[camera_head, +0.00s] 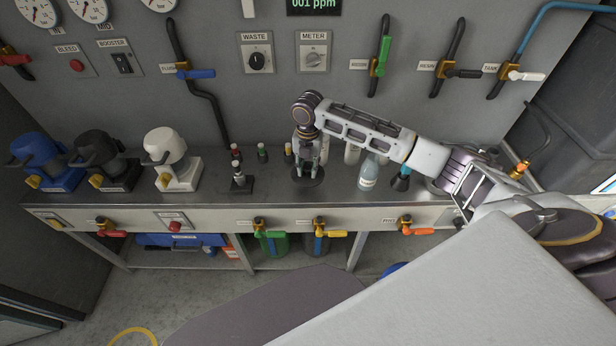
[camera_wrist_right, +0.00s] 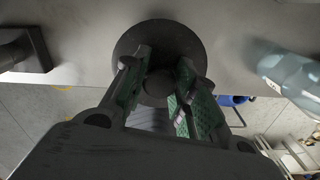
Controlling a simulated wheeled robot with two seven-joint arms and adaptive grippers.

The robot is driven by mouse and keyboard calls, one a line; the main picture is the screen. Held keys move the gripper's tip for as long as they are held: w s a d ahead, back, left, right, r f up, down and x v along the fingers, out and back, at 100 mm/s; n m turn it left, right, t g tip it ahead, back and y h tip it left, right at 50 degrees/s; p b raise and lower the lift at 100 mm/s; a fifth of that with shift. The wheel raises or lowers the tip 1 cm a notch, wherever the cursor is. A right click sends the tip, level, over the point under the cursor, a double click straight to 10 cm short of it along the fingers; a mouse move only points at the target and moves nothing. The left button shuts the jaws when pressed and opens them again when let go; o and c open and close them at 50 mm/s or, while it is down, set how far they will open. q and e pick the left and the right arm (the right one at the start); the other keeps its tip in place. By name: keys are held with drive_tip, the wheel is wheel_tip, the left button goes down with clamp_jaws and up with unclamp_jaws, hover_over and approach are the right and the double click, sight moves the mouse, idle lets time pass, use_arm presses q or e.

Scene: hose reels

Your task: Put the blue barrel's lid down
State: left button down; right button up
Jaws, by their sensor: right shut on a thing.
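A dark grey round disc with a central knob, which looks like the lid (camera_head: 309,181), is at the front of the steel bench, below my right gripper (camera_head: 309,165). In the right wrist view the lid (camera_wrist_right: 180,40) is a wide disc, with its knob between the green-padded fingers of my right gripper (camera_wrist_right: 163,88). The gripper is shut on the knob from above. I cannot tell whether the lid touches the bench. A bit of blue, perhaps the blue barrel (camera_head: 388,270), shows low beyond the bench front, mostly hidden. My left gripper is out of view.
A clear bottle (camera_head: 368,173) and a dark, blue-based flask (camera_head: 401,180) stand right of the lid. Small vials (camera_head: 262,153) and a black stand (camera_head: 240,181) are to its left. The bench (camera_head: 215,195) has free room between the stand and lid. Valve handles (camera_head: 330,233) line its front.

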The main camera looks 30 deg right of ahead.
sight(308, 176)
drive_tip(key=shift+f, duration=2.5)
drive_tip(key=o, duration=1)
drive_tip(key=shift+f, duration=0.1)
wheel_tip(308, 176, up, 12)
drive_tip(key=shift+r, duration=0.15)
